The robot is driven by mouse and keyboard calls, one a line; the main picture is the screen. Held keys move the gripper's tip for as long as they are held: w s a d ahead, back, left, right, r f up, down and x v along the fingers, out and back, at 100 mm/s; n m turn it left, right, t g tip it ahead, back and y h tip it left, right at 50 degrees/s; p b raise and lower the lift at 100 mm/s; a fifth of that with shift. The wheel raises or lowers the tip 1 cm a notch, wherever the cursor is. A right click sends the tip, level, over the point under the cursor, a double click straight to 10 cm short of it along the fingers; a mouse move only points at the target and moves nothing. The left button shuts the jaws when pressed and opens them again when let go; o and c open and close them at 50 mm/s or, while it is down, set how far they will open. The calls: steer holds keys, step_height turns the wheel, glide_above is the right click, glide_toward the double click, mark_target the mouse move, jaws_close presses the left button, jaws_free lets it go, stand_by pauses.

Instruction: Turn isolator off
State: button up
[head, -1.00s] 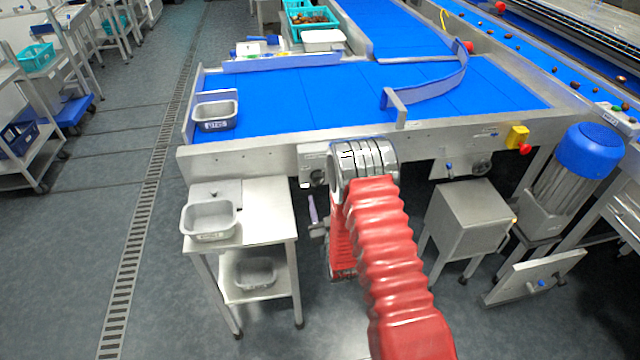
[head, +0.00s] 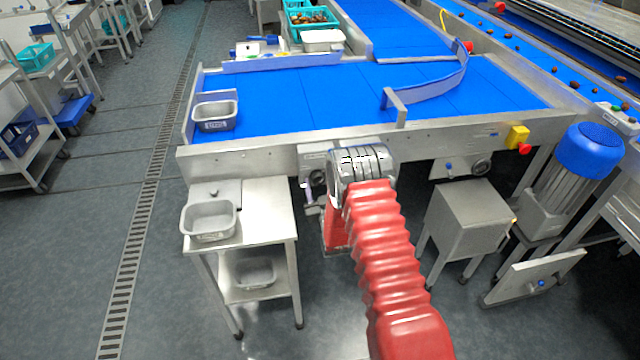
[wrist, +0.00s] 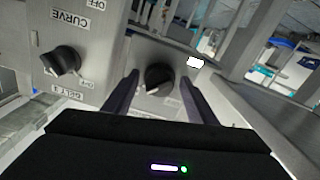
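In the wrist view a round black rotary knob (wrist: 159,77) sits on a grey metal panel, with a white label beside it too bright to read. It is the knob in front of me; I cannot read that it is the isolator. My gripper (wrist: 158,82) is open, with one dark finger on each side of this knob. I cannot tell whether the fingers touch it. A second black knob (wrist: 62,60) is to the left, near labels reading CURVE, OFF and BELT 1. In the head view my arm hides most of the control panel (head: 314,160) under the belt.
A steel side table (head: 262,215) with a grey tray (head: 210,219) stands left of my arm. A steel box on legs (head: 467,222) stands to the right. The blue conveyor belt (head: 300,95) runs above the panel. A yellow box with a red button (head: 517,137) is on the frame at right.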

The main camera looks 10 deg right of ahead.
steer(key=c, duration=0.9)
steer(key=shift+d, duration=0.25)
steer(key=shift+c, duration=0.5)
steer(key=shift+a, duration=0.15)
